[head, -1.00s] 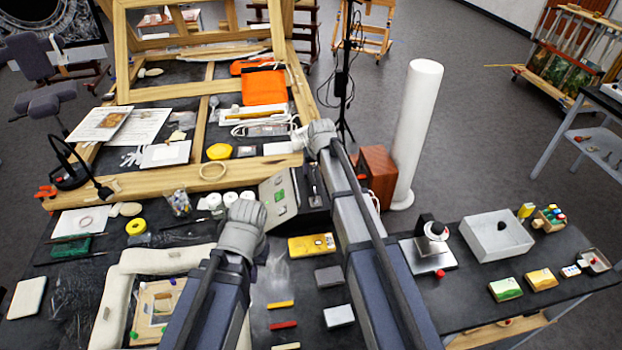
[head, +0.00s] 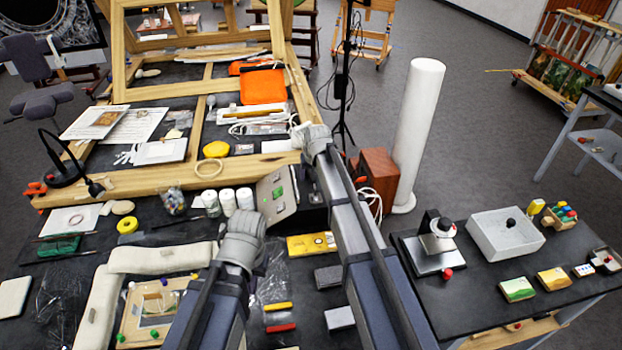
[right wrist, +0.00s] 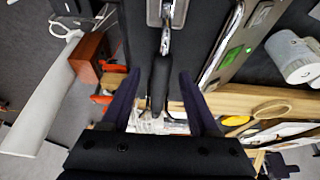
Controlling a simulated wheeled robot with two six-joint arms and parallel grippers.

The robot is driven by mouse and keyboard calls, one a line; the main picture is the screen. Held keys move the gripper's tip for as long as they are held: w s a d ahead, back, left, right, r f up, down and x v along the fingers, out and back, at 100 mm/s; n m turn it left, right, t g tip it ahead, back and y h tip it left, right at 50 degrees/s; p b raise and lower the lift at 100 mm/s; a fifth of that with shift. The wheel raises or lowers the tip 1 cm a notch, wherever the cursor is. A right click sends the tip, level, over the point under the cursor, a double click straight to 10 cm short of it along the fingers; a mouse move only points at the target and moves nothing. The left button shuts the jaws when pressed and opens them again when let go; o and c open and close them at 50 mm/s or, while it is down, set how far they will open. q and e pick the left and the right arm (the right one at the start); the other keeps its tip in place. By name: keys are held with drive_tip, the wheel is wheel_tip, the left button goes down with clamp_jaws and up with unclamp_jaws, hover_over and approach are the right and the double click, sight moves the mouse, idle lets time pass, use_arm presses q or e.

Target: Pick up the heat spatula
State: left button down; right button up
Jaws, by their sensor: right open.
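The heat spatula (right wrist: 161,82) shows in the right wrist view, with a slim black handle and a metal part towards the top of the picture. My right gripper (right wrist: 160,76) is open, one dark finger on each side of the handle, and I see no clear contact. In the head view my right arm (head: 322,145) reaches over the control station (head: 277,195), and its fingers and the spatula are mostly hidden there. My left gripper (head: 243,228) is above the front of the table, its fingers hidden by its own arm.
White jars (head: 228,202) stand left of the station. A wooden frame (head: 130,185) lies behind it. A brown wooden box (head: 378,172) and a white column (head: 418,125) stand to the right. A yellow case (head: 312,244) lies on the table between my arms.

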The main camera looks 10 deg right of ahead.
drive_tip(key=shift+r, duration=0.1)
drive_tip(key=shift+c, duration=0.3)
clamp_jaws()
